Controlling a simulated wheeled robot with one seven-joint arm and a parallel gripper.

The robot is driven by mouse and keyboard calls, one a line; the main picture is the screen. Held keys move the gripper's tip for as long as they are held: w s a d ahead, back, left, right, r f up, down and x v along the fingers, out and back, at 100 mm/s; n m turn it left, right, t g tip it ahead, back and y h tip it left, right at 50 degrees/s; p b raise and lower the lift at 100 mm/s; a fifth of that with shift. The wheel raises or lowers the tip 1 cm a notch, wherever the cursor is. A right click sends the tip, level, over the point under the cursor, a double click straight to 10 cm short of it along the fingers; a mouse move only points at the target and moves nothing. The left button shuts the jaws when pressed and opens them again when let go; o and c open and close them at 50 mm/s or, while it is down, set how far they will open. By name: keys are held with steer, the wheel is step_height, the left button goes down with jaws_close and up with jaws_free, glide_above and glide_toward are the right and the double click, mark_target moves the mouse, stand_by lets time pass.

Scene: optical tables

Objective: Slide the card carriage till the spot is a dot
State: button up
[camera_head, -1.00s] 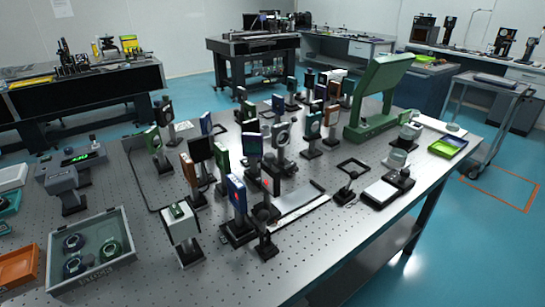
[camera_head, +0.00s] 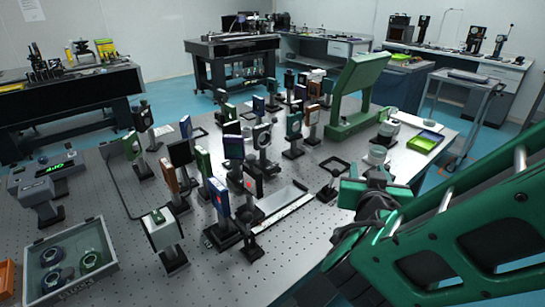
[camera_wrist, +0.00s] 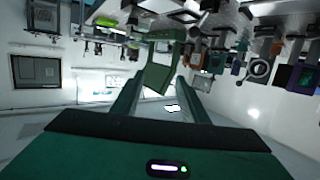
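A dark upright card (camera_head: 253,181) with a small red spot on its face stands at the left end of a pale rail (camera_head: 287,207) on the perforated table. The spot is too small to judge its shape. A blue-framed plate (camera_head: 219,196) on a post stands just left of the card. My green arm reaches in from the right in the head view, its dark end right of the rail and apart from the card. In the wrist view my gripper (camera_wrist: 160,76) shows two green fingers spread apart with nothing between them. The card cannot be made out there.
Several post-mounted optics crowd the table behind and left of the rail. A large green stand (camera_head: 354,95) is at the back right, near a green tray (camera_head: 425,141). A grey bin (camera_head: 107,258) sits front left. Bare table lies in front of the rail.

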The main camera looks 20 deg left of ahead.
steer(key=s+a+r+n+y, duration=0.1)
steer(key=s+a+n+y, duration=0.35)
steer(key=a, duration=0.65)
steer(key=n+g+y, duration=0.1)
steer(key=n+y, duration=0.1)
steer(key=y, duration=0.3)
glide_toward(253, 159)
steer(key=x, duration=1.1)
steer(key=shift+a, duration=0.15)
steer(key=shift+w, duration=0.1)
jaws_close()
